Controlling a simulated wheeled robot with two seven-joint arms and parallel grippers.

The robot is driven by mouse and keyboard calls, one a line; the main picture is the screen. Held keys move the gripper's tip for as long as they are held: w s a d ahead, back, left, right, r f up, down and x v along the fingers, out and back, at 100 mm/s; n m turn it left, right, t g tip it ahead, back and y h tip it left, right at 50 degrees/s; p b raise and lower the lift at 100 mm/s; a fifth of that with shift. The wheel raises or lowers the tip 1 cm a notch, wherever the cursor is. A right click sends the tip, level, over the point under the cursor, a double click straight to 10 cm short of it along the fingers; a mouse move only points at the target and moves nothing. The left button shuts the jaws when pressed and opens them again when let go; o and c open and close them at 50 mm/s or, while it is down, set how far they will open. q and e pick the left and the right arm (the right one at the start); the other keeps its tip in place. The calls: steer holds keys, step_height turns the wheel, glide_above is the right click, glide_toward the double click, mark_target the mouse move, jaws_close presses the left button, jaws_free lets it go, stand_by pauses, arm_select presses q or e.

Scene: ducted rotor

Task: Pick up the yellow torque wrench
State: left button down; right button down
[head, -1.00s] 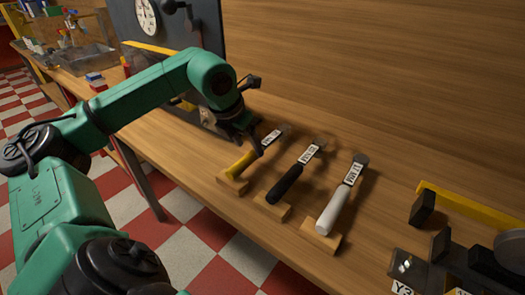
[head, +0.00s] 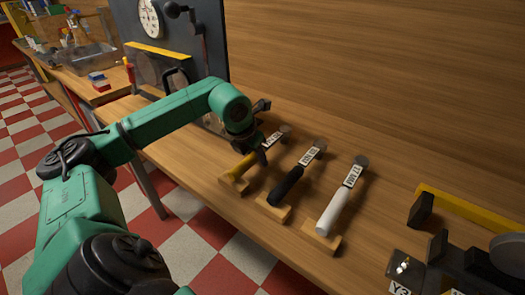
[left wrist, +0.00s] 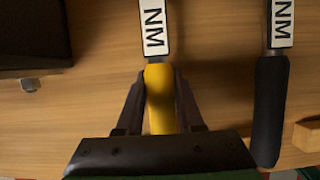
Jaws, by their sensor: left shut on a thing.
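The yellow torque wrench (head: 239,167) lies on the wooden bench, its handle end on a small wooden block and its labelled shaft pointing away. My left gripper (head: 250,145) is at the upper part of its yellow handle. In the left wrist view the gripper (left wrist: 160,108) has one finger on each side of the yellow handle (left wrist: 158,92), shut on it. The wrench does not visibly stand clear of its block. A black-handled wrench (head: 287,185) and a white-handled wrench (head: 333,211) lie to its right. My right gripper is not in view.
The black-handled wrench (left wrist: 270,108) lies close to the right of the gripper. A dark panel with a gauge (head: 150,18) stands behind my left arm. A fixture with a yellow bar (head: 470,209) stands at the right. Bench between is mostly clear.

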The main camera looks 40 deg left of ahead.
arm_select(q)
step_height(320, 180, up, 20)
steer(key=p, duration=0.5)
steer(key=shift+p, duration=0.4)
